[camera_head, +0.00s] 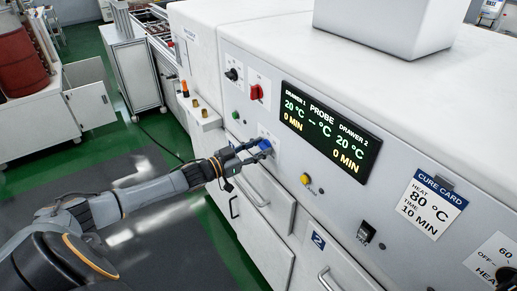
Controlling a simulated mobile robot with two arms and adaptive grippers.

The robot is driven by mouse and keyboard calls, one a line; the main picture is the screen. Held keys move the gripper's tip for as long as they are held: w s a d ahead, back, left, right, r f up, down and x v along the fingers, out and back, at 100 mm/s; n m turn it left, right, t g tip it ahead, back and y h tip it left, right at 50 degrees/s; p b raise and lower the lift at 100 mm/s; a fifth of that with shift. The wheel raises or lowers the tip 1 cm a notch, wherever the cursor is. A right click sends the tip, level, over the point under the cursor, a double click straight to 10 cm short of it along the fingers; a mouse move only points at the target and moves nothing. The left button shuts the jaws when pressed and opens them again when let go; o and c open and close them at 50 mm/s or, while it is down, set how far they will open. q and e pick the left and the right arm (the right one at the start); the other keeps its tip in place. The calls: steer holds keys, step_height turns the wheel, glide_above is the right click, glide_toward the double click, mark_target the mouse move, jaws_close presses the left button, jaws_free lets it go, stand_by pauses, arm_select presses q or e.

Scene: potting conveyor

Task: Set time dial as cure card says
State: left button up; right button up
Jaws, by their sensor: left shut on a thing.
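The cure card (435,203) is on the machine's front panel at right and reads heat 80 °C, time 10 min. The display (330,131) reads 20 °C and 0 MIN for drawer 1, the same for drawer 2, and dashes for the probe. A dark dial (506,275) marked OFF and 60 is cut off at the lower right corner. My right gripper is not in view.
A red switch (257,92), a black knob (232,74), a yellow button (305,179) and a black rocker switch (365,232) sit on the same panel. Drawers with handles (328,279) lie below.

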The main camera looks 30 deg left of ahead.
arm_select(q)
steer(key=m+b, duration=0.1)
steer(key=m, duration=0.4)
steer(key=shift+f, duration=0.1)
steer(key=shift+d+m+b, duration=0.1)
steer(key=shift+m+b, duration=0.5)
steer(key=shift+m, duration=1.1)
steer(key=o, duration=1.2)
steer(key=shift+c, duration=0.2)
steer(key=shift+s, duration=0.1)
steer(key=shift+s+a, duration=0.25)
steer(key=shift+s, duration=0.25)
steer(key=v, duration=1)
steer(key=shift+s, duration=0.35)
